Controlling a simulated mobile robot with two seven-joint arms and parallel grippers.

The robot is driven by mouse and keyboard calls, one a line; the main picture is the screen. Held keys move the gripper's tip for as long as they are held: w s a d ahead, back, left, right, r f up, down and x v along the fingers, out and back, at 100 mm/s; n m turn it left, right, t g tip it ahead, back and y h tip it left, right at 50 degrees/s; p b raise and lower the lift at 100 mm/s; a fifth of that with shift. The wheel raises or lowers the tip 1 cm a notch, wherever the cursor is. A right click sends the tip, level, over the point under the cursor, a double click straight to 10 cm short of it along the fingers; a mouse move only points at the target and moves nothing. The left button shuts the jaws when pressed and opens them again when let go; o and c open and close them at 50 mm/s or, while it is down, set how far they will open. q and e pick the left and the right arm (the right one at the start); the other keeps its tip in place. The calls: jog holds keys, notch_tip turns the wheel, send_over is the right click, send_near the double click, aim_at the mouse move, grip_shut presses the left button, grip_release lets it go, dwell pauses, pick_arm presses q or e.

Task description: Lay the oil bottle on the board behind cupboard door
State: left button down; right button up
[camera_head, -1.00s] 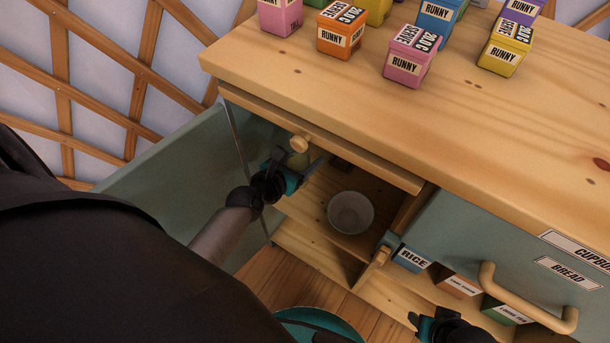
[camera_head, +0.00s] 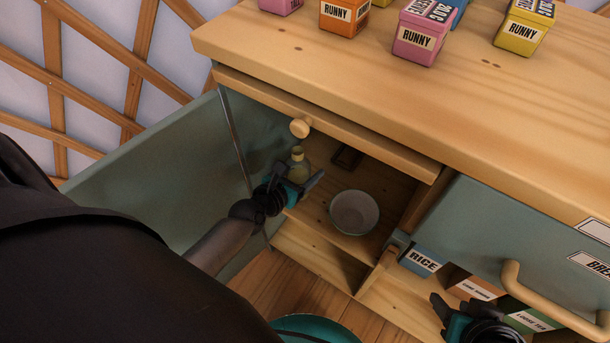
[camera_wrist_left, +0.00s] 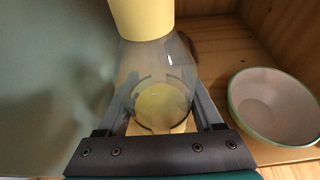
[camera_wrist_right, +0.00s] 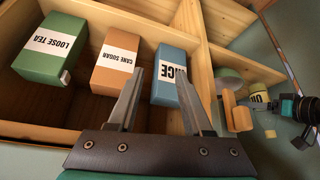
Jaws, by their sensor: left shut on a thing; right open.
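The oil bottle (camera_head: 298,165) is clear glass with a yellowish cap and yellow oil low inside. It looks roughly upright at the left of the open cupboard. My left gripper (camera_head: 300,190) is shut around its body; the bottle (camera_wrist_left: 158,55) fills the middle of the left wrist view. The wooden board (camera_head: 318,212) forms the cupboard floor beneath; whether the bottle touches it I cannot tell. The green cupboard door (camera_head: 145,170) stands open at left. My right gripper (camera_head: 447,308) is open and empty; in the right wrist view its fingers (camera_wrist_right: 160,95) are apart.
A pale bowl (camera_head: 354,212) stands on the board right of the bottle. A rice box (camera_head: 422,260), cane sugar box (camera_head: 475,288) and loose tea box (camera_head: 530,318) sit in the neighbouring compartment. A knobbed wooden rail (camera_head: 330,125) overhangs the opening. Several tins line the counter (camera_head: 400,100).

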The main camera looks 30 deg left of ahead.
pick_arm(q)
jog(key=shift+f+b, duration=0.45)
jog(key=shift+f, duration=0.4)
pick_arm(e)
jog(key=shift+w+a+f+t+y, duration=0.15)
jog(key=shift+w+a+t+y, duration=0.2)
jog(key=shift+w+a+t, duration=0.3)
jog(key=shift+w+a+f+t+y, duration=0.1)
jog(key=shift+w+a+t+y, duration=0.3)
jog(key=shift+w+a, duration=0.4)
jog(key=shift+s+a, duration=0.1)
pick_arm(q)
jog(key=shift+f, duration=0.15)
jog(key=shift+c, duration=0.2)
grip_release()
pick_arm(e)
jog(key=shift+a+t, duration=0.25)
jog(key=shift+a, duration=0.05)
